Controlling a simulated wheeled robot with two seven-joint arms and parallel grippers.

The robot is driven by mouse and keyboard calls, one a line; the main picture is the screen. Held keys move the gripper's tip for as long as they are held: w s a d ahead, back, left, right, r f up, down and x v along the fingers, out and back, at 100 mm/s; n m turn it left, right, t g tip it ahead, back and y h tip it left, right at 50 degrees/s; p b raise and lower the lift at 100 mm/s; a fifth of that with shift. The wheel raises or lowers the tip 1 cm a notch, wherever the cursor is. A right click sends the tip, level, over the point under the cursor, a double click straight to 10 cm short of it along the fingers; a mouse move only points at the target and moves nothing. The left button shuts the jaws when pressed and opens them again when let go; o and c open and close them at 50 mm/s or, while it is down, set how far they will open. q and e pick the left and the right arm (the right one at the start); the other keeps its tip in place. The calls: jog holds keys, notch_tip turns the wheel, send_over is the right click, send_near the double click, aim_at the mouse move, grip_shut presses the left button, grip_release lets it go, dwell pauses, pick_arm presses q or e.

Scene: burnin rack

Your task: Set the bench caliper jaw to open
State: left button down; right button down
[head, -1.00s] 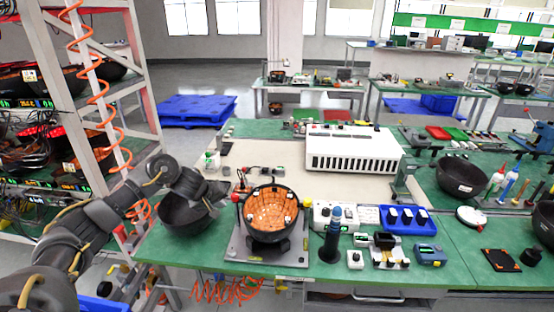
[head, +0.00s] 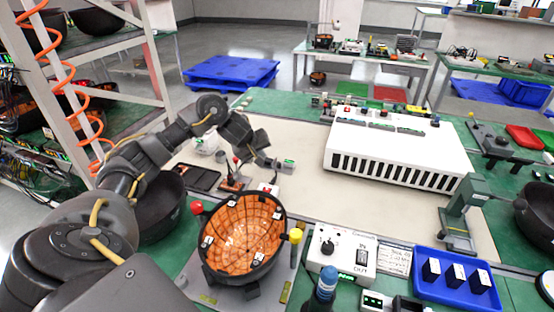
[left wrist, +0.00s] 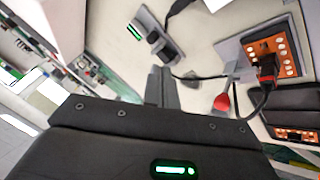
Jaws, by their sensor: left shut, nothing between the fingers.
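My left gripper (head: 269,162) reaches over the pale mat, fingers pointing down to the right, shut and empty. Its closed dark fingers (left wrist: 161,88) show in the left wrist view. Just beyond the fingertips is a small device with a green display, which looks like the bench caliper (head: 287,166). In the left wrist view the caliper (left wrist: 160,46) shows dark jaw-like parts beside a small green readout. I cannot tell how far its jaw is open, or whether my fingers touch it. My right gripper is not in view.
An orange-lined black bowl (head: 243,240) sits in a fixture in front. An orange connector block (left wrist: 272,56) with a black cable and a red-handled part (left wrist: 222,101) lie close by. A white slotted box (head: 395,150) stands to the right. The mat between is mostly clear.

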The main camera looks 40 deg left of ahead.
pick_arm(q)
jog(key=b, duration=0.1)
send_near(276, 166)
jog(key=x, duration=0.3)
jog(key=shift+w+a+f, duration=0.1)
jog(key=shift+w+f, duration=0.4)
jog(key=shift+f, duration=0.1)
jog(key=shift+a, duration=0.1)
